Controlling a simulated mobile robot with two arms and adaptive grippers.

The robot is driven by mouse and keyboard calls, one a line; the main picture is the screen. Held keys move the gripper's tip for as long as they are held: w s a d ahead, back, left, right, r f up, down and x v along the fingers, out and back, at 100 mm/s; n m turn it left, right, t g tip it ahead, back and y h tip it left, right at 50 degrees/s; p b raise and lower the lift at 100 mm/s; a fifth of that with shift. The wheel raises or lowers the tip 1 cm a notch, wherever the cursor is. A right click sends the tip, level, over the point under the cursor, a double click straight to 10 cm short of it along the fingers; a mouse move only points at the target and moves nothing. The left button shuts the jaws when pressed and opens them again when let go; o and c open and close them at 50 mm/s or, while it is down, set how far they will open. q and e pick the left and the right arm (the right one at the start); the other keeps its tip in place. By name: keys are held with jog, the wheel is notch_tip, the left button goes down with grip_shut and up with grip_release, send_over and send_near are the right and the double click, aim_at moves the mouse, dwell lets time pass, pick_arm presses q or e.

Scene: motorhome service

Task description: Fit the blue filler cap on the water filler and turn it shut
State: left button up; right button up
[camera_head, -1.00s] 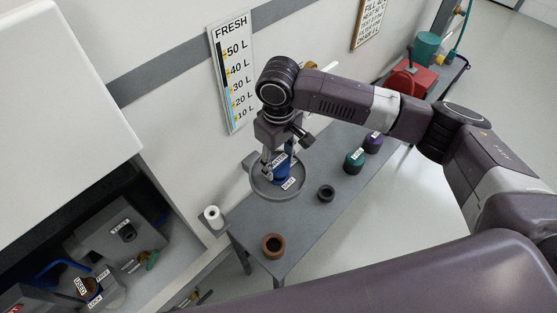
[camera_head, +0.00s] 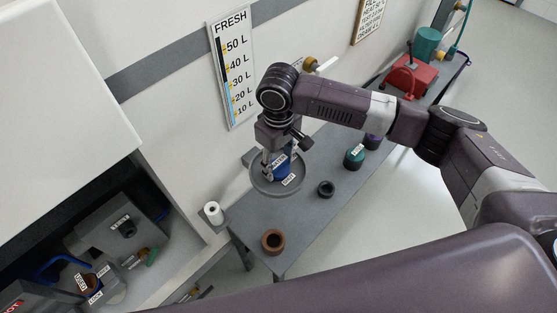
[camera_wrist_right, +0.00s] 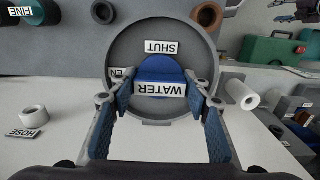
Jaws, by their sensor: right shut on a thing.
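The blue filler cap (camera_head: 282,170), labelled WATER, is over the round grey water filler dish (camera_head: 262,188). In the right wrist view the cap (camera_wrist_right: 160,69) lies between the two fingers of my right gripper (camera_wrist_right: 160,104), which is shut on it. The dish (camera_wrist_right: 202,48) surrounds the cap there and carries a SHUT label on its upper part and a partly hidden label at left. My right gripper also shows in the head view (camera_head: 272,170), coming down from above. Whether the cap is seated is hidden. My left gripper is not in view.
A grey bench (camera_head: 236,218) runs beside the wall. On it stand a brown ring (camera_head: 272,241), a black ring (camera_head: 325,188), a green cap (camera_head: 354,159) and a purple cap (camera_head: 373,142). A white roll (camera_head: 213,213) is left of the dish. An open locker is at lower left.

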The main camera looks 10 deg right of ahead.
aim_at(279, 162)
jog(key=shift+f, duration=0.4)
jog(key=o, duration=1.2)
notch_tip(279, 162, up, 12)
jog(key=shift+f, duration=0.1)
